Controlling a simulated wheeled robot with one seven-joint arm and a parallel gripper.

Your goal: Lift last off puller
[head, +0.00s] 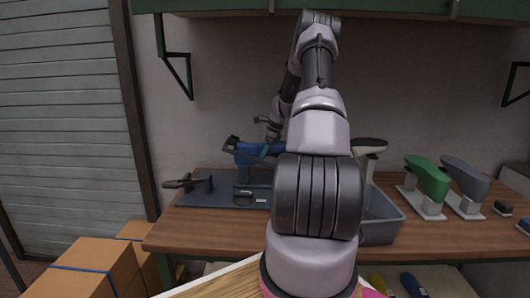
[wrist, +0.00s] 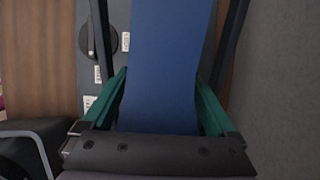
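The blue last (head: 246,150) sits raised on the dark grey puller (head: 225,192) on the bench, toward the left. The puller's lever handle (head: 183,183) sticks out at its left end. My gripper (head: 268,150) is at the last's right part, partly hidden by my arm. In the wrist view, the blue last (wrist: 168,60) runs between my teal and black fingers (wrist: 165,85). Strips of grey plate show between the black finger parts and the last, so the fingers look open around it. Contact at the teal parts is unclear.
A grey bin (head: 382,225) stands right of my arm. Green (head: 428,178) and grey-blue (head: 467,178) lasts stand on stands at the right, with an olive-topped one (head: 369,145) behind the bin. Cardboard boxes (head: 85,268) are at lower left. A shelf (head: 230,5) hangs above.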

